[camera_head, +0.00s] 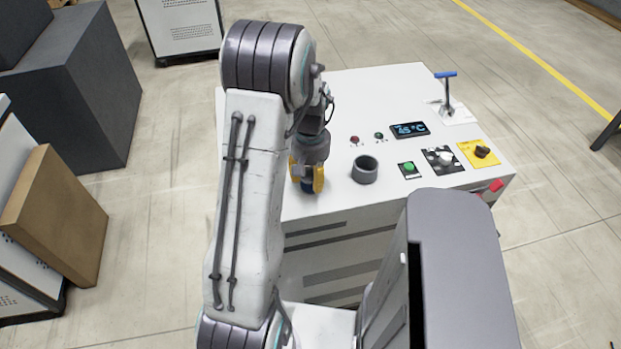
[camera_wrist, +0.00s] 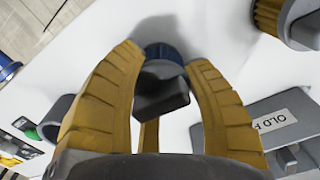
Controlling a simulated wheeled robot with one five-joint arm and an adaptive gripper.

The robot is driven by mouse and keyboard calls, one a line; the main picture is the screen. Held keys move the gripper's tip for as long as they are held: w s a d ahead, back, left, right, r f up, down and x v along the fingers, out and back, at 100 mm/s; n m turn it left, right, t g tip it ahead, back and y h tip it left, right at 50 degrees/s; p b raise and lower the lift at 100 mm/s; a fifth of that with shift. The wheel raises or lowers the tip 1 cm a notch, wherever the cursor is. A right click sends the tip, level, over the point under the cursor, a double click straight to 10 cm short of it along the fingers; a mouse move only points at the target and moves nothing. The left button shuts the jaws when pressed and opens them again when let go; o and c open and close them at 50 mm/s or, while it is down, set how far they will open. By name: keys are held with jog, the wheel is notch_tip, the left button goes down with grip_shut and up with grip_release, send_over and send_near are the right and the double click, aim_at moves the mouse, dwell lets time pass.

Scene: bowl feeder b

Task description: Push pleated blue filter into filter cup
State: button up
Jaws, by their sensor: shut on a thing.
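My gripper (camera_head: 306,186) has yellow fingers and is shut on the blue filter (camera_wrist: 165,52), which has a dark grey knob facing the wrist camera. In the head view only a small dark blue part of the filter (camera_head: 307,185) shows between the fingers. Its lower end and any gap to the table are hard to judge. The filter cup (camera_head: 365,169), a dark grey open cylinder, stands upright on the white table to the right of my gripper, apart from it. The cup (camera_wrist: 61,118) also shows at the left in the wrist view.
The white cabinet top (camera_head: 370,95) carries a display (camera_head: 410,129), a green button (camera_head: 408,168), knobs and a blue-handled lever (camera_head: 447,90). In the wrist view, a yellow pleated filter (camera_wrist: 270,14) and a grey box labelled "OLD F…" (camera_wrist: 262,128) lie at the right.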

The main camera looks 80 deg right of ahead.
jog(key=c, duration=0.4)
jog(key=shift+o, duration=0.2)
